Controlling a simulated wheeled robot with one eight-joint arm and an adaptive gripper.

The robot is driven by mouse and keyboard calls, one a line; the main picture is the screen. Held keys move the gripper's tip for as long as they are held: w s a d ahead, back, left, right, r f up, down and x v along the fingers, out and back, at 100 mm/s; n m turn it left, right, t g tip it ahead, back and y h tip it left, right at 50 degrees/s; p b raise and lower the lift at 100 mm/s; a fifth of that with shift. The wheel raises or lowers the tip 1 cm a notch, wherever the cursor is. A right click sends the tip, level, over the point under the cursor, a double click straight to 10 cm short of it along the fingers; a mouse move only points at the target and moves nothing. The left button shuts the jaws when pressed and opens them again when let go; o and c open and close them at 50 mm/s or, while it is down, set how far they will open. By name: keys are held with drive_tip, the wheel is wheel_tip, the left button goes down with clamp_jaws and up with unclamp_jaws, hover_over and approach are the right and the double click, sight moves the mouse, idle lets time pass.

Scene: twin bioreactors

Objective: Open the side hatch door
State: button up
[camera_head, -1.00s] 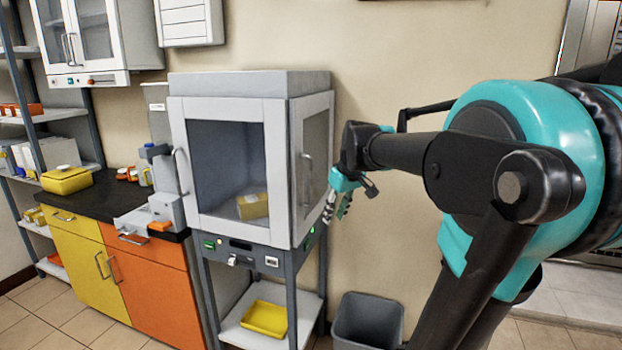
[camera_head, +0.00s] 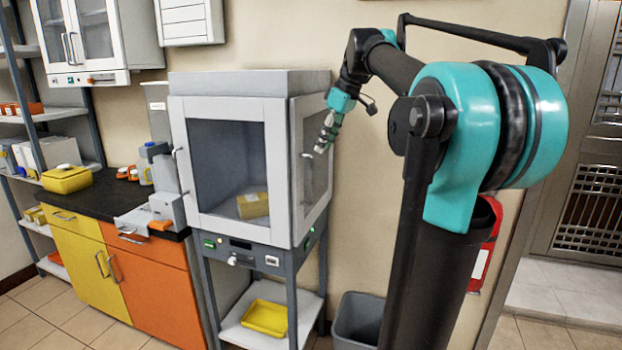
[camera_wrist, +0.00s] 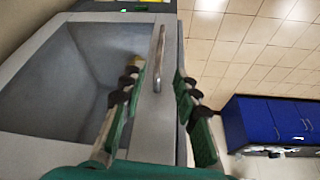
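The side hatch door (camera_head: 316,180) is the glazed, white-framed panel on the right side of the grey-white cabinet (camera_head: 230,84). It looks closed. Its upright bar handle (camera_wrist: 158,58) shows clearly in the wrist view, on the frame beside the window. My gripper (camera_head: 322,148) is in front of the upper part of this door in the head view, pointing down and left. In the wrist view my gripper (camera_wrist: 159,75) has its two green fingers spread, with the handle showing between their tips. I cannot tell the remaining distance, and no grasp shows.
A yellow box (camera_head: 252,205) is inside the cabinet. A yellow tray (camera_head: 265,317) lies on the shelf below. A grey bin (camera_head: 357,318) stands on the floor at the right. The wall is behind my arm. A blue cabinet (camera_wrist: 270,122) shows at right in the wrist view.

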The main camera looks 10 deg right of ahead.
hover_over(311, 200)
drive_tip(key=f, duration=1.1)
drive_tip(key=shift+w+f, duration=0.3)
drive_tip(key=shift+f, duration=0.1)
clamp_jaws()
